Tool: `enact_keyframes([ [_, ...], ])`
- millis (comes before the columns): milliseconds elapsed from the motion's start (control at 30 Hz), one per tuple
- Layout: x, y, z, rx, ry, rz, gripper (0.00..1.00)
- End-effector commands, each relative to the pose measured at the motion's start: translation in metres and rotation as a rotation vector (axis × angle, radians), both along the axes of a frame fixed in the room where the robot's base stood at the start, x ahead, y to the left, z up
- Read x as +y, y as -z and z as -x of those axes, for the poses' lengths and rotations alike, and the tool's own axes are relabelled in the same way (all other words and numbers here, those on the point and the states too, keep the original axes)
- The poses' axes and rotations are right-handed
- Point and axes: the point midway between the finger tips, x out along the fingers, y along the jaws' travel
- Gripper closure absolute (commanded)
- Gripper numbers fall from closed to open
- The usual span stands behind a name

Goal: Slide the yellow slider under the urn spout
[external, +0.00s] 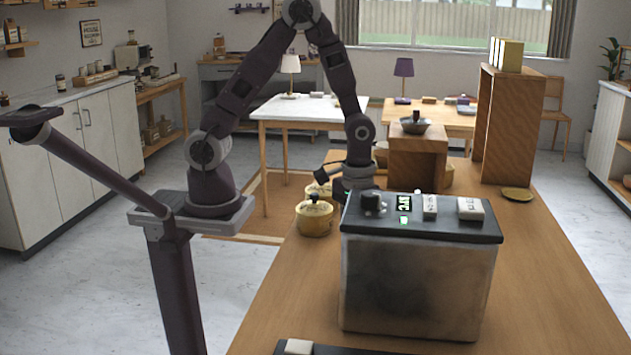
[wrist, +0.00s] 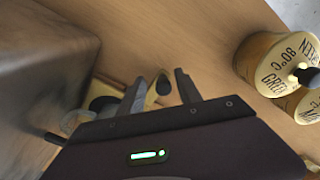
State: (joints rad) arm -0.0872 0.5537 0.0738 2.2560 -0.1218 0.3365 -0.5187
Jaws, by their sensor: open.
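My gripper (wrist: 161,92) is open, pointing down at the wooden counter. In the external view its fingers are hidden behind a large metal box with a black top (external: 418,285). In the wrist view a small dark-yellow piece (wrist: 163,84) shows between the fingertips; it may be the slider's knob, and I cannot tell if the fingers touch it. Pale yellow parts (wrist: 108,89) and a black round part lie left of the fingers, partly hidden by my gripper. I cannot clearly make out the urn spout or the slider's full shape.
The counter's right side is mostly clear.

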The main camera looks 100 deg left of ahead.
Motion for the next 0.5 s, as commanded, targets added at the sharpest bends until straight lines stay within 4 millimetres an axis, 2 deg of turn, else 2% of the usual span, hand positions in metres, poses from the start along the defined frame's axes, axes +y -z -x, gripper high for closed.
enact_keyframes([
  [300,0.000,-0.057,-0.001,-0.006,0.002,0.000,0.59],
  [500,-0.001,-0.071,0.000,-0.002,0.001,0.001,0.59],
])
